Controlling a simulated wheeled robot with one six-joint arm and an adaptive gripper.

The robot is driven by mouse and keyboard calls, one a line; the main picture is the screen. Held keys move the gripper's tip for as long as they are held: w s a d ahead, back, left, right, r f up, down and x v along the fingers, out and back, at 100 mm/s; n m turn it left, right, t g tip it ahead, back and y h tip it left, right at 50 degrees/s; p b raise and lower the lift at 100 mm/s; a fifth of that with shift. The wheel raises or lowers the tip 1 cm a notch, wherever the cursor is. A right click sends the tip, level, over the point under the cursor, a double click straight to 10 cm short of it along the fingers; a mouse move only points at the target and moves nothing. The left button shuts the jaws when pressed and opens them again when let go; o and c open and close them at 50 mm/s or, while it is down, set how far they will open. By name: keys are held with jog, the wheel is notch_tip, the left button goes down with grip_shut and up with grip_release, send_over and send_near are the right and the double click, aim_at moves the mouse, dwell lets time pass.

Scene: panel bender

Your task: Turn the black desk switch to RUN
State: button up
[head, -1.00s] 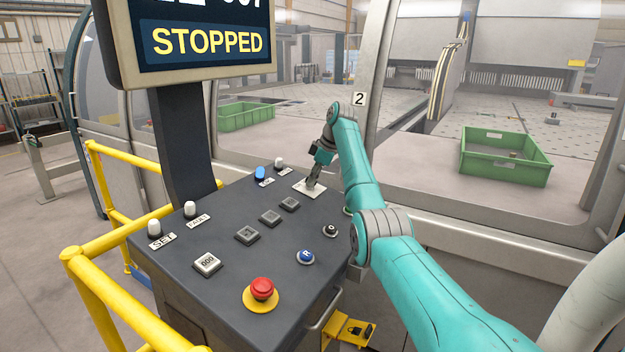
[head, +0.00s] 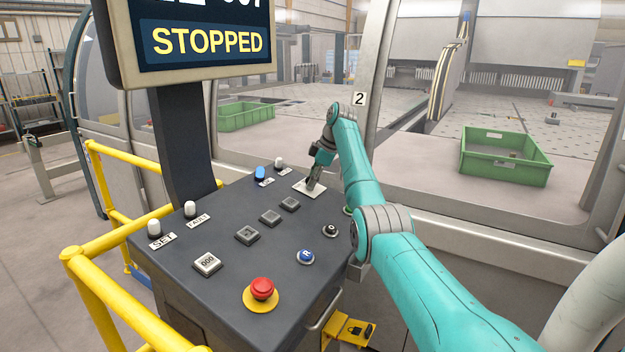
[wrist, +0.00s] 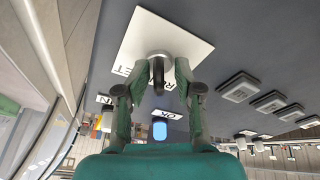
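The black desk switch (wrist: 158,72) has a grey collar and stands on a white label plate (wrist: 128,52) in the wrist view. Lettering that seems to read RUN and SET is partly hidden by the switch and fingers. In the head view the plate (head: 318,190) is at the far right corner of the desk, with the switch hidden by my gripper (head: 313,183). In the wrist view my gripper (wrist: 160,76) is open, one finger on each side of the switch. A gap shows on the left; I cannot tell whether the right finger touches.
The dark desk (head: 190,235) carries several square buttons, white lamps, a blue lamp (head: 260,174), round buttons and a red emergency stop (head: 262,289). A screen (head: 205,40) above reads STOPPED. Yellow rails (head: 110,285) border the left. A machine post (head: 372,90) stands behind my arm.

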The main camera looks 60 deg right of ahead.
jog(key=v, duration=1.2)
dwell(0.6)
